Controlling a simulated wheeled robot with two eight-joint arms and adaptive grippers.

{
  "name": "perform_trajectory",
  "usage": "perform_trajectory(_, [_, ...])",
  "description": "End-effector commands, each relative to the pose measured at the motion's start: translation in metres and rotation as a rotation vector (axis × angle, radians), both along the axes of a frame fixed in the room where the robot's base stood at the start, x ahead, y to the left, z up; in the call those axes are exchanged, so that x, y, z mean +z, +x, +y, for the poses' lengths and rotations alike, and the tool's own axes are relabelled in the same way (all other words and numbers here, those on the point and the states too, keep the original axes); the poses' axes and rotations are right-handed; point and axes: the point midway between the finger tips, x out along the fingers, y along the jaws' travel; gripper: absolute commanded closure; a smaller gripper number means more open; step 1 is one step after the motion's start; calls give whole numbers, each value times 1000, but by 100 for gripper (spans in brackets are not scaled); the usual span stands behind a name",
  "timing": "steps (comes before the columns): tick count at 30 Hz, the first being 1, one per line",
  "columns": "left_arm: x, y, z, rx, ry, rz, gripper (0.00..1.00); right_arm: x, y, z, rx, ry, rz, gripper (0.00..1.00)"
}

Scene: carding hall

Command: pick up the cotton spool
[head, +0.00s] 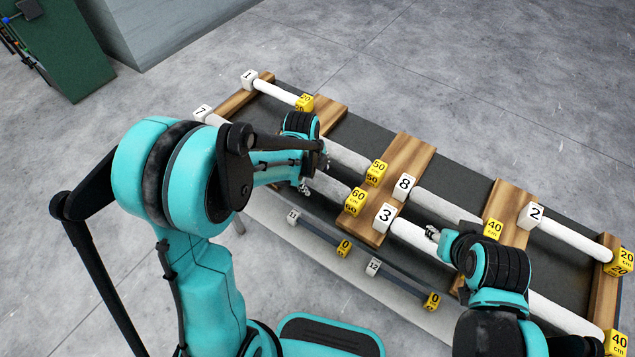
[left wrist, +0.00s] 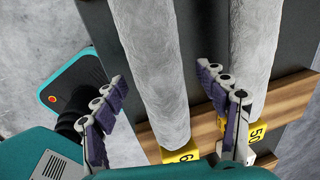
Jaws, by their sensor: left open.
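Long white cotton spools lie across the wooden supports of a dark rack, with number blocks at their ends. My left gripper (head: 314,174) is open over the rack's left half. In the left wrist view, one spool (left wrist: 150,70) with a yellow 60 block (left wrist: 180,153) lies between its spread fingers, with gaps on both sides. A second spool (left wrist: 250,45), with a yellow 50 block (left wrist: 256,131), passes behind the right finger. My right gripper (head: 437,234) is by the spool (head: 412,236) marked 3; its jaw state is unclear.
Wooden supports (head: 408,160) cross the rack between spools. Thin bars with blocks 11 (head: 293,217) and 12 (head: 373,267) run along the near side. A green cabinet (head: 60,50) stands at the back left. The grey floor behind the rack is clear.

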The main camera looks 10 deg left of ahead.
Motion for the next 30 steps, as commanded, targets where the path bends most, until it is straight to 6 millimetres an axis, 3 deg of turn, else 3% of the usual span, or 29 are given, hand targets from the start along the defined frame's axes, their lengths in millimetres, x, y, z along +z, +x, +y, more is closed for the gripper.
perform_trajectory(6, [0,0,0,0,0,0,29,1,0,0,0,0,0,60])
perform_trajectory(12, [0,0,0,0,0,0,82,1,0,0,0,0,0,60])
perform_trajectory(13, [0,0,0,0,0,0,86,1,0,0,0,0,0,60])
perform_trajectory(23, [2,0,0,0,0,0,86,2,0,0,0,0,0,60])
perform_trajectory(30, [29,0,0,0,0,0,86,14,0,0,0,0,0,60])
